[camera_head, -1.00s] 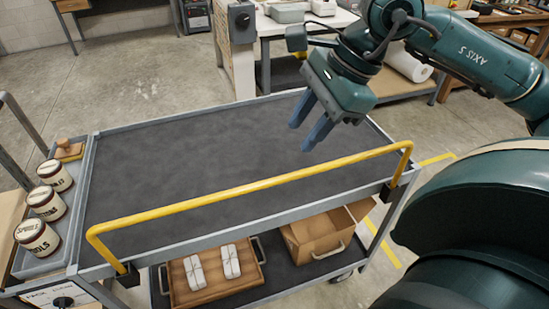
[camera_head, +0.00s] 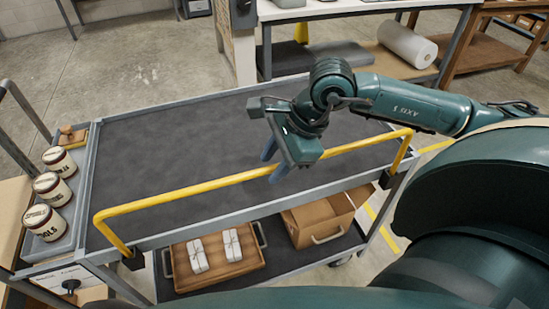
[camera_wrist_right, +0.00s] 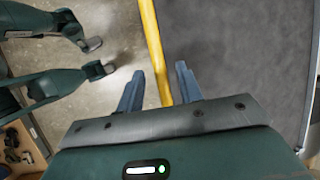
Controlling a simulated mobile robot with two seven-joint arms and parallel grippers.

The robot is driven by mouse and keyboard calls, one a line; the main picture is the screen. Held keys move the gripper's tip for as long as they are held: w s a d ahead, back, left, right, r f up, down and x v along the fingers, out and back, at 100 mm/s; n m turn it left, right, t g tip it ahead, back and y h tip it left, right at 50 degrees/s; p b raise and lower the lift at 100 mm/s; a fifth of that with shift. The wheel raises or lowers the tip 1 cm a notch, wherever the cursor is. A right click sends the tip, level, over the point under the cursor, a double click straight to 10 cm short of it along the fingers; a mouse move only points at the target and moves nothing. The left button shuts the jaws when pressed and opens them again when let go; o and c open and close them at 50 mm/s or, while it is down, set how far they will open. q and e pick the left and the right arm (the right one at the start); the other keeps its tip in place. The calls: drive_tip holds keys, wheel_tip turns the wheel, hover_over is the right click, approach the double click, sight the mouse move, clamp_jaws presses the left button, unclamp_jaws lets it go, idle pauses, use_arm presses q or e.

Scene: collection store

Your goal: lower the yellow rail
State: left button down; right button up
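The yellow rail (camera_head: 200,187) stands raised along the near long edge of the grey cart (camera_head: 150,140), on two end posts. It also shows in the right wrist view (camera_wrist_right: 152,40), running between the two blue fingers. My right gripper (camera_head: 272,168) is open at about the middle of the rail, fingers pointing down. In the right wrist view my right gripper (camera_wrist_right: 160,72) has a finger on each side of the rail, with visible gaps. I cannot tell how deep the rail sits between them. My left gripper is not in view.
Several labelled jars (camera_head: 52,190) stand in a side tray at the cart's left end. The lower shelf holds a wooden tray (camera_head: 245,266) with white bundles and a cardboard box (camera_head: 335,208). The cart's dark top is clear. A bench with a white roll (camera_head: 407,45) stands behind.

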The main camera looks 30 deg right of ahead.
drive_tip(key=shift+c, duration=0.5)
clamp_jaws()
